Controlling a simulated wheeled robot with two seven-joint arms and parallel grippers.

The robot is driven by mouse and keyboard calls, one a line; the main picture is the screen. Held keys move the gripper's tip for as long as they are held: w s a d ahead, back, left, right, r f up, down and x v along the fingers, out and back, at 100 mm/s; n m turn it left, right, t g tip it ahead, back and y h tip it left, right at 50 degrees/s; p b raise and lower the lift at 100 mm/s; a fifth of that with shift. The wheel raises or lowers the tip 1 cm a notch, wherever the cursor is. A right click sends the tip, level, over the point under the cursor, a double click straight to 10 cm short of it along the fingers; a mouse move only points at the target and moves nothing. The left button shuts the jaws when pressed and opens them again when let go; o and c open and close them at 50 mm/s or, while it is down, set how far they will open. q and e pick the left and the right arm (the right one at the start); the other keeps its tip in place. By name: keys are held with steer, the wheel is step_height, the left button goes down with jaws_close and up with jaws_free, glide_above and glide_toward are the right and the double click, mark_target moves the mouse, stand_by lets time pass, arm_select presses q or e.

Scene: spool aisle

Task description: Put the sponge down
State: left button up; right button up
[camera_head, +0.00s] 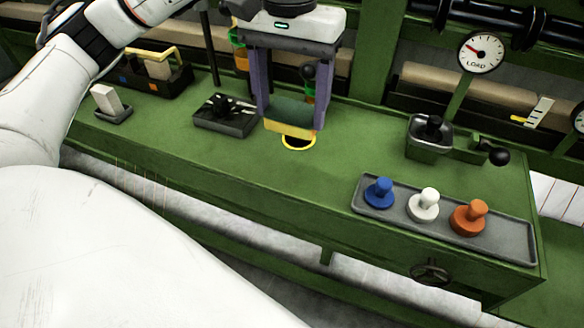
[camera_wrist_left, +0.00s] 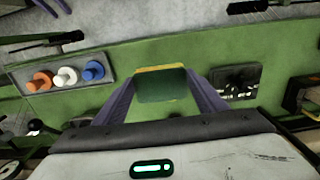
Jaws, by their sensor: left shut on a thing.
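My left gripper (camera_head: 291,120) points down over the green bench with its two purple fingers shut on the sponge (camera_head: 288,127). The sponge has a dark green scrub face and a yellow edge. It also shows between the fingers in the left wrist view (camera_wrist_left: 161,88). A yellow ring mark (camera_head: 299,149) on the bench top lies just below the sponge, which hides its far part. I cannot tell whether the sponge touches the bench. My right gripper is in neither view.
A grey tray (camera_head: 449,236) with blue, white and orange knobbed pieces is at the right. A white block on a small stand (camera_head: 108,101) is farther left. A metal cup (camera_head: 430,137) and black-knobbed lever (camera_head: 497,157) are behind the tray.

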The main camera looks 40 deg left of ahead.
mark_target(289, 114)
arm_select(q)
step_height(289, 114, down, 5)
steer(key=shift+a+r+b, duration=0.1)
steer(key=shift+b, duration=0.25)
step_height(289, 114, down, 5)
steer(key=shift+r+b, duration=0.2)
steer(key=shift+b, duration=0.15)
steer(key=shift+f, duration=0.35)
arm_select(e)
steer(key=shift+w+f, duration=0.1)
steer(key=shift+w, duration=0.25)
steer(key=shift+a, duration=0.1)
arm_select(q)
steer(key=shift+f, duration=0.15)
steer(key=shift+f, duration=0.15)
steer(key=o, duration=1)
steer(key=shift+c, duration=0.2)
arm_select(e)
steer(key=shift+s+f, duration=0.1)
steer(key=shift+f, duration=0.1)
